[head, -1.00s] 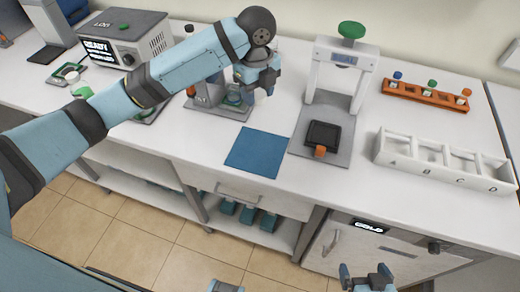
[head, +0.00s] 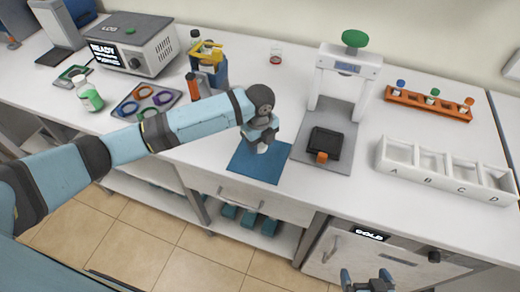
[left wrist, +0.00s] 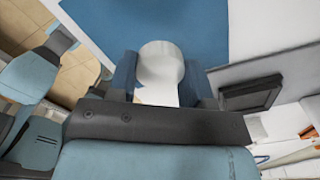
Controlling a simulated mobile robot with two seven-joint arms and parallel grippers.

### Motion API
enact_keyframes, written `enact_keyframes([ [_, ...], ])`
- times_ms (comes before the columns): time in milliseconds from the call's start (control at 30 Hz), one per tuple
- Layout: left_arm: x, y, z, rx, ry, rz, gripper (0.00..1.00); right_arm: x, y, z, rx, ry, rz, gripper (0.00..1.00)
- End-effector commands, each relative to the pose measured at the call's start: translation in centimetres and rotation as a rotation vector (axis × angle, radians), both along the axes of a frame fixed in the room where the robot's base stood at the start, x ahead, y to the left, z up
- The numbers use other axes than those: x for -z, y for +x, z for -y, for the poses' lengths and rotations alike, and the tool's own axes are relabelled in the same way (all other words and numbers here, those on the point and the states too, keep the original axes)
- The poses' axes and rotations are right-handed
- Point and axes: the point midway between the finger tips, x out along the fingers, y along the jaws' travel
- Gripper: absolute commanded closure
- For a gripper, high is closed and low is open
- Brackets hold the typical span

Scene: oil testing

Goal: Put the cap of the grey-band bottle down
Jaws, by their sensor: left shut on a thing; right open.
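My left gripper (head: 262,146) is shut on a white round cap, low over the blue mat (head: 245,172). In the left wrist view the cap (left wrist: 160,62) sits between the two fingers (left wrist: 160,85), with the blue mat (left wrist: 195,25) behind it. I cannot tell whether the cap touches the mat. My right gripper (head: 367,283) is open and empty at the bottom edge of the head view. A glass bottle with green liquid (head: 92,98) stands at the left of the bench; I cannot make out a grey band on it.
A white press-like stand with a green knob (head: 353,39) is right of the mat. A white rack lettered A to D (head: 440,180) and an orange vial rack (head: 427,103) stand further right.

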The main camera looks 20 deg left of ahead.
Motion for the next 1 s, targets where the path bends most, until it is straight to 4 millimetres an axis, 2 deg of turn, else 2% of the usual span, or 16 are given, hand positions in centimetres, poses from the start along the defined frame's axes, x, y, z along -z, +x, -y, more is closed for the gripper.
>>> enact_keyframes([
  [300,4.0,0.0,0.0,0.0,0.0,0.0,0.79,-0.3,0.0,0.0,0.0,0.0,0.0,0.02],
  [667,4.4,0.0,0.0,0.0,0.001,0.001,0.79,-0.3,0.0,0.1,0.001,-0.001,0.0,0.02],
  [700,4.3,0.0,0.0,0.001,0.001,0.001,0.47,-0.2,0.0,0.1,0.001,-0.001,0.0,0.02],
  [767,4.3,0.0,0.0,0.001,0.001,0.001,0.34,-0.2,0.0,0.1,0.002,-0.001,-0.001,0.02],
  [800,4.3,0.0,0.0,0.001,0.001,0.001,0.29,-0.2,0.0,0.1,0.002,-0.001,-0.001,0.02],
  [1000,4.3,0.0,0.0,0.001,0.001,0.001,0.29,-0.2,0.0,0.1,0.002,-0.001,-0.001,0.02],
])
